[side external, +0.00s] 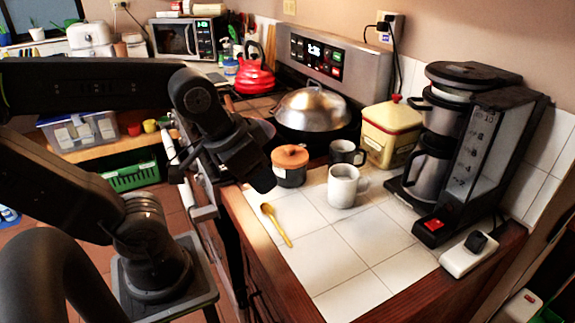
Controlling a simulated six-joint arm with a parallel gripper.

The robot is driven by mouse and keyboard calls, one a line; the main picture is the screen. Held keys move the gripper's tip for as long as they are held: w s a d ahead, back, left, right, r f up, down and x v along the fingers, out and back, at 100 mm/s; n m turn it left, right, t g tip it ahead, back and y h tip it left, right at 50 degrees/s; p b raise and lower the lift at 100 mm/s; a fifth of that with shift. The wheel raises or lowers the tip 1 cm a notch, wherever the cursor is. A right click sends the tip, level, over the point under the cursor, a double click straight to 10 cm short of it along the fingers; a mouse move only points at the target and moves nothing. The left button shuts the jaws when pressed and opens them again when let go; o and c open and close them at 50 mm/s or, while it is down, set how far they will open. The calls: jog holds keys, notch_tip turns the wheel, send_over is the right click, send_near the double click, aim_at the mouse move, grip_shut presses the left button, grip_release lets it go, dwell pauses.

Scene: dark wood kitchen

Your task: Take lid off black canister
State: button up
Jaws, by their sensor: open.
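The black canister (289,176) stands upright on the white tiled counter (345,255), near its left edge. Its orange-brown lid (290,156) with a small knob is on top. My gripper (262,182) points down just left of the canister, close to its side. It is open and I see nothing held in it. From this angle I cannot tell whether it touches the canister. The gap between the fingers is hard to see.
A white mug (342,187) and a dark mug (346,153) stand right of the canister. A wooden spoon (276,225) lies in front. Behind are a domed pan lid (311,108), a yellow tin (391,133) and a coffee maker (462,150). The front tiles are clear.

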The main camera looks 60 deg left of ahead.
dwell(0.4)
jog(key=o, duration=0.4)
jog(key=w+a+r+n+g, duration=0.1)
jog(key=w+a+r+n, duration=0.2)
jog(key=w+n, duration=0.25)
jog(key=n+g, duration=0.5)
jog(key=n, duration=1.1)
send_over(290, 147)
jog(key=shift+m, duration=0.25)
jog(key=f, duration=1)
jog(key=shift+w+d+f, duration=0.15)
jog(key=shift+w+f, duration=0.1)
jog(key=shift+w, duration=0.15)
jog(key=shift+s+f, duration=0.2)
jog(key=shift+f, duration=1.15)
jog(key=shift+s+f, duration=0.2)
jog(key=shift+f, duration=1.1)
